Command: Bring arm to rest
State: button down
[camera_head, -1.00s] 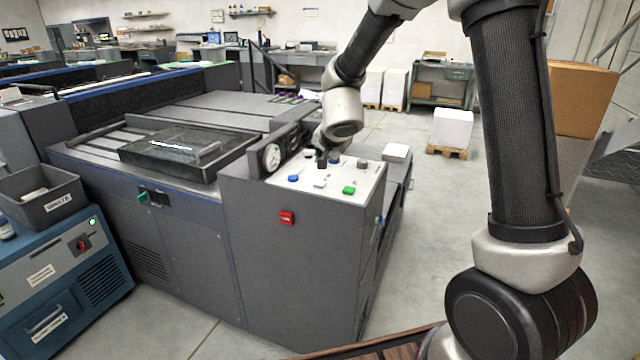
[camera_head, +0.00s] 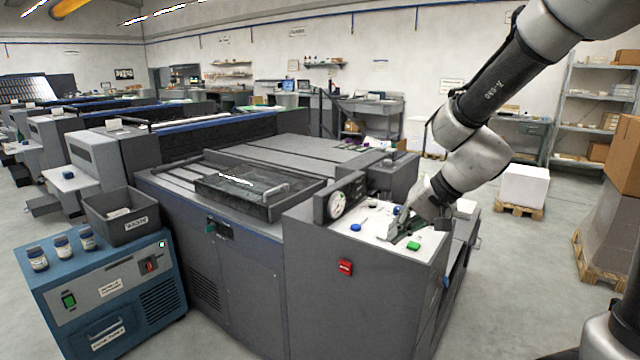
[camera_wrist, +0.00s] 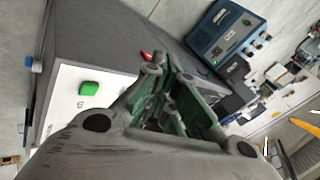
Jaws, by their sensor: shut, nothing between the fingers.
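My arm (camera_head: 490,90) reaches in from the upper right over the grey press console. My gripper (camera_head: 398,228) points down at the white control panel (camera_head: 372,225), shut and empty. It looks close to the green button (camera_head: 413,245); whether it touches the panel cannot be told. The blue button (camera_head: 356,227) lies to its left. In the wrist view, the gripper fingers (camera_wrist: 178,88) with green inner faces fill the middle. The green button (camera_wrist: 95,88) and the red switch (camera_wrist: 147,55) show beyond them. Part of the panel is hidden behind my gripper.
A blue cabinet (camera_head: 110,290) with a grey bin (camera_head: 124,232) and bottles stands left of the press. A round gauge (camera_head: 337,205) rises at the panel's left edge. A white stack on a pallet (camera_head: 522,209) stands behind right. Open floor (camera_head: 520,290) lies to the right.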

jog(key=s+d+r+n+h, duration=0.1)
jog(key=s+d+r+h, duration=0.2)
jog(key=s+d, duration=0.6)
jog(key=s+d+r+n+h, duration=0.2)
jog(key=s+d+r, duration=0.4)
jog(key=s+d, duration=0.3)
jog(key=s, duration=0.3)
jog(key=shift+d+r+h, duration=0.25)
jog(key=shift+r+h, duration=0.05)
jog(key=shift+h, duration=0.1)
jog(key=shift+s, duration=0.1)
